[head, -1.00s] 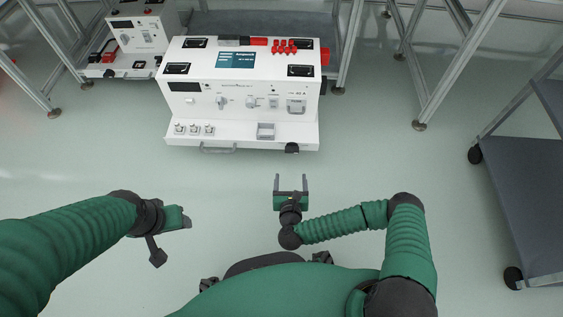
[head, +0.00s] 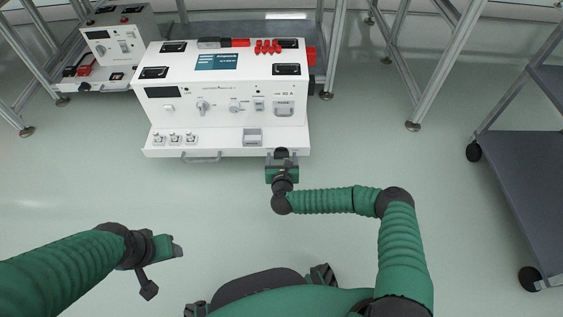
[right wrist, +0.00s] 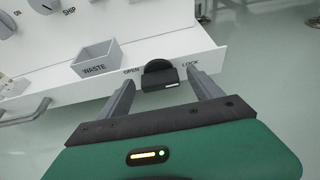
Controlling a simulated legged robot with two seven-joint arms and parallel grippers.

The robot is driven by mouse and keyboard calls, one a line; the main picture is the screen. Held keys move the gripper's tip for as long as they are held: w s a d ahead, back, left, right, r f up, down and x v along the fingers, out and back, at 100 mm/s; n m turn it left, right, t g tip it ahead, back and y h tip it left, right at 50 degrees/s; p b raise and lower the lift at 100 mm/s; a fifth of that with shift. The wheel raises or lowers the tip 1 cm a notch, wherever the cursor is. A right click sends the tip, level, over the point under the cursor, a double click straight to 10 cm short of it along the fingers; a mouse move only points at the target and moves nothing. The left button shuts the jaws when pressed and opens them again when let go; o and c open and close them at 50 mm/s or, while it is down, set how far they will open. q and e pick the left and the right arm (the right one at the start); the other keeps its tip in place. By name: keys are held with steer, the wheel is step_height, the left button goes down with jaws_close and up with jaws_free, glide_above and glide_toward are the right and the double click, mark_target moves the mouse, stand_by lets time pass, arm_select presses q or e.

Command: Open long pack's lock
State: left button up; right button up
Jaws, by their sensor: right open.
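The long pack (head: 215,105) is a wide white unit with a sloped control panel and a front ledge. Its lock is a black knob (right wrist: 158,72) on the ledge's front edge, between the printed words OPEN and LOCK; a small white mark shows low on its right side. My right gripper (right wrist: 162,83) is open and empty, its two grey fingers on either side of the knob, with no clear contact visible. In the head view my right gripper (head: 282,158) is at the ledge's right front and partly hides the knob. My left gripper (head: 177,249) is away at lower left; its jaw gap is not visible.
A WASTE bin (right wrist: 95,62) and a grey handle (head: 201,157) are on the ledge left of the lock. Red caps (head: 268,47) sit on top. A second white unit (head: 118,40) stands behind left. A grey cart (head: 530,150) is at right. The floor between is clear.

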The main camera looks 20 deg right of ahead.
steer(key=c, duration=1.4)
steer(key=shift+w+a+f+n+t+h+p, duration=0.1)
steer(key=shift+a+f+n+t+h+p, duration=0.15)
steer(key=shift+n+h, duration=1.5)
steer(key=shift+s+a+f+n+t+h+p, duration=0.25)
steer(key=shift+n+h, duration=0.4)
steer(key=shift+n, duration=2.05)
steer(key=shift+w+a+f+n+h+p, duration=0.1)
steer(key=shift+w+a+f+n+h, duration=0.2)
steer(key=shift+n+h, duration=1.45)
steer(key=shift+n+y, duration=0.55)
steer(key=shift+n, duration=0.15)
